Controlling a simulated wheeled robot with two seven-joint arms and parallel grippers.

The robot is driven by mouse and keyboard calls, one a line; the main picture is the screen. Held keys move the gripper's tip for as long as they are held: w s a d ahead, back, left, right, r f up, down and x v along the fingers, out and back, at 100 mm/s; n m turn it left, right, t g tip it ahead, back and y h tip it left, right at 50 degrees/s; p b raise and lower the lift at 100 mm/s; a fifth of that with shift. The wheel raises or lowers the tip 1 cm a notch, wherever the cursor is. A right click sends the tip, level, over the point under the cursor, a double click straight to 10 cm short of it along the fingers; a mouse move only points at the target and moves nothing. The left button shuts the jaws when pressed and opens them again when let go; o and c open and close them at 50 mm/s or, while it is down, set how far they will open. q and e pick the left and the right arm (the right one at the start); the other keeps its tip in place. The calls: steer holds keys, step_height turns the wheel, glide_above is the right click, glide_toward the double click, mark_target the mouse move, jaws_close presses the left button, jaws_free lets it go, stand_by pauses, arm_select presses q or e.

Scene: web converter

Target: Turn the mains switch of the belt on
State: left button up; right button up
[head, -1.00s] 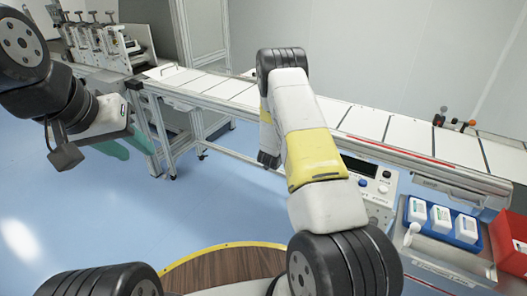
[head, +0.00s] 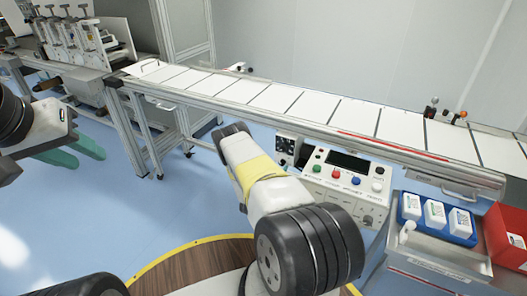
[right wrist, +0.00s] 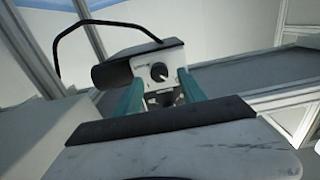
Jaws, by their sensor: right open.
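In the right wrist view a small light-faced box carries a round black rotary knob (right wrist: 159,72) with a pale pointer mark. I take this knob for the mains switch. My right gripper (right wrist: 160,92) is open and empty, its two teal fingers on either side of the knob in the picture. Whether they touch it or stop short I cannot tell. In the head view my right forearm hides the right gripper. My left gripper (head: 75,152) is open and empty over the floor at the left, away from the belt (head: 255,97).
A control unit (head: 347,183) with coloured buttons and a dark display sits under the belt's front rail. A dark panel (head: 287,148) stands beside it. A blue tray (head: 408,211) of white packs and a red bin (head: 506,232) are at the right. Floor is clear at the left.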

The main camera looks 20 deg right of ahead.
mark_target(282, 163)
steer(key=shift+x, duration=1.4)
jaws_close()
